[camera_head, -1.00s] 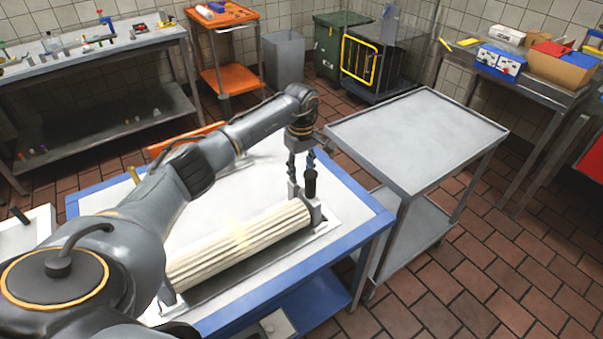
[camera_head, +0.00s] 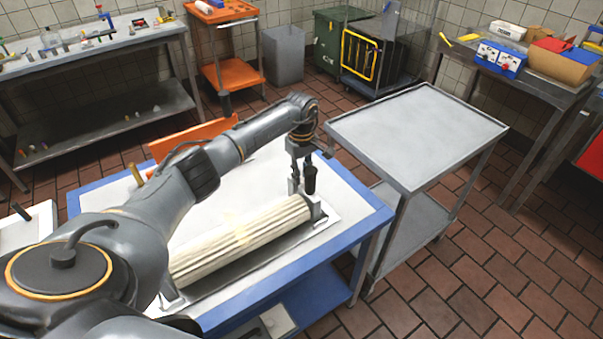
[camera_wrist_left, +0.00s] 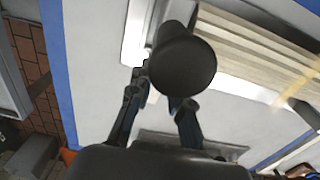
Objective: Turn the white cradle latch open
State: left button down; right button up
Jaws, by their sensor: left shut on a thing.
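The cradle (camera_head: 320,218) lies on the blue-edged white table and holds a long cream ribbed roll (camera_head: 240,235). At its far right end stand a pale upright bracket (camera_head: 293,186) and a black latch handle (camera_head: 310,182). My left gripper (camera_head: 302,165) points down at that end, shut on the latch. In the left wrist view the black handle (camera_wrist_left: 183,62) rises toward the camera, and the gripper's fingers (camera_wrist_left: 163,90) are partly behind it. The exact contact is hidden. The latch's turn angle is hard to tell. My right gripper is not in view.
A grey cart (camera_head: 415,135) stands close to the table's right side. An orange trolley (camera_head: 225,75) and a tool bench (camera_head: 95,55) are behind. A side table with boxes (camera_head: 500,60) is at the back right. The white tabletop behind the roll is mostly clear.

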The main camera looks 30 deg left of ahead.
pick_arm(q)
jog(key=shift+w+f+n+b, duration=0.1)
jog(key=shift+w+n+b, duration=0.15)
jog(key=shift+n+b, duration=0.5)
jog(key=shift+w+a+n+b, duration=0.4)
jog(key=shift+w+n+b, duration=0.65)
jog(key=shift+n, duration=1.65)
jog(key=shift+w+a+n+b, duration=0.5)
jog(key=shift+n+b, duration=1)
jog(key=shift+n, duration=1.25)
jog(key=shift+w+a+n+b, duration=0.25)
jog(key=shift+w+n+b, duration=0.85)
jog(key=shift+n, duration=1.6)
jog(key=shift+s+r, duration=0.2)
jog(key=c, duration=1.2)
grip_release()
